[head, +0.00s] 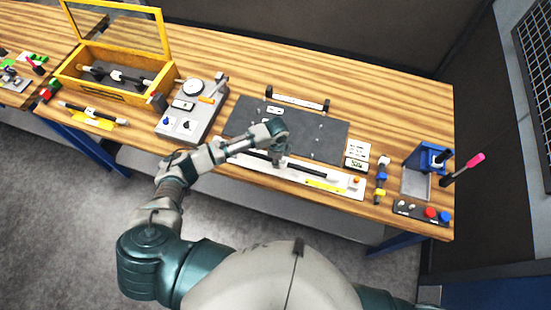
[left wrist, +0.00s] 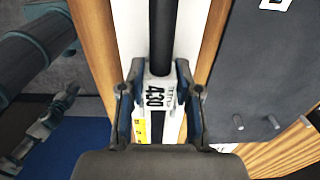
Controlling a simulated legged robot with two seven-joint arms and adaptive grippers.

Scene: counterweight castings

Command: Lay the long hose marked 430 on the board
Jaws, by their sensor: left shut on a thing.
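The long black hose (head: 312,171) carries a white label reading 430, which shows in the left wrist view (left wrist: 156,95). It lies along or just over the white strip (head: 350,190) at the bench's front edge; I cannot tell whether it touches. My left gripper (head: 279,160) is shut on the hose at its label, with one finger on each side in the left wrist view (left wrist: 160,100). The dark grey board (head: 325,140) with short pegs lies flat right behind the strip. The arm and gripper hide part of the hose and board. My right gripper is not in view.
A grey device with a dial (head: 192,105) stands left of the board. A yellow open-lidded box (head: 115,95) holds dark parts. Cards (head: 357,155), a blue stand (head: 422,160) and a button box (head: 422,213) are at right.

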